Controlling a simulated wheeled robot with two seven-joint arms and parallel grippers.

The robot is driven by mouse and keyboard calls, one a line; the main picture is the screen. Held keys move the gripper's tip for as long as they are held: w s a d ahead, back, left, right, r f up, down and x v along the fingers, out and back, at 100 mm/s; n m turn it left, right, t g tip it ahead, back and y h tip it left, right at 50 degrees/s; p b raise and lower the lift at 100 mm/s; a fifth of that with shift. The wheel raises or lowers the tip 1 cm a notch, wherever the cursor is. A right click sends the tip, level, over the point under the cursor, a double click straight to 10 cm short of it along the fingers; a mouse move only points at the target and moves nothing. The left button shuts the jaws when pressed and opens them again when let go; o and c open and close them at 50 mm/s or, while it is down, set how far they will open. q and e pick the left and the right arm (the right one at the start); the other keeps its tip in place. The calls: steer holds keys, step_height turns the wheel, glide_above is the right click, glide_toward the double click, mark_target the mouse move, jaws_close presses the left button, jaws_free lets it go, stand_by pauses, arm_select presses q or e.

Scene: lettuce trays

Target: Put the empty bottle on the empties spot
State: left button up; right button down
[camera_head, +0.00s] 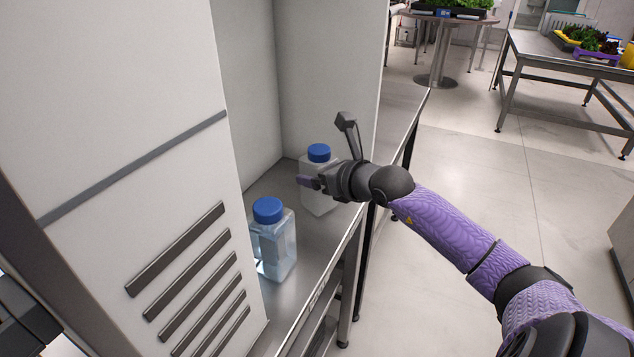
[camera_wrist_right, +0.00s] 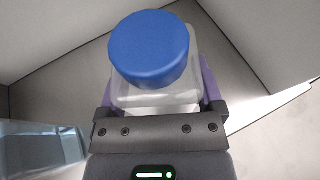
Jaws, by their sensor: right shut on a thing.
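A square, clear bottle with a blue cap (camera_head: 318,203) stands upright at the back of the metal counter and looks empty. My right gripper (camera_head: 312,183) is shut on its body, just below the cap. In the right wrist view the bottle (camera_wrist_right: 150,97) sits between the fingers, its cap towards the camera. A second blue-capped bottle (camera_head: 275,245), bluish and seemingly holding liquid, stands nearer on the counter. Part of it shows at the lower left of the wrist view (camera_wrist_right: 40,148). I cannot make out a marked empties spot. My left gripper is not in view.
The steel counter (camera_head: 322,238) runs between a white slotted cabinet (camera_head: 150,170) on the left and pale walls behind. Its front edge drops to open floor (camera_head: 460,190). Tables with lettuce trays (camera_head: 598,52) stand far off at the upper right.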

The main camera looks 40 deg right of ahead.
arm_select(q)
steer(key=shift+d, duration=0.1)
arm_select(e)
steer(key=shift+f, duration=0.2)
jaws_free()
steer(key=shift+s+r+p, duration=0.25)
steer(key=shift+r+p, duration=0.05)
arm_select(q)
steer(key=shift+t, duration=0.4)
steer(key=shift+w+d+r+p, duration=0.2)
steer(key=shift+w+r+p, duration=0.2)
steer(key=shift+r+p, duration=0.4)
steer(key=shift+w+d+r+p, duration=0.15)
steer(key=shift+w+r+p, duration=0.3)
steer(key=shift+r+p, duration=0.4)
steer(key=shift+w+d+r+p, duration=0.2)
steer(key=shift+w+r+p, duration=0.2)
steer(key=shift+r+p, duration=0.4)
arm_select(e)
steer(key=v, duration=1.1)
steer(key=shift+s, duration=0.25)
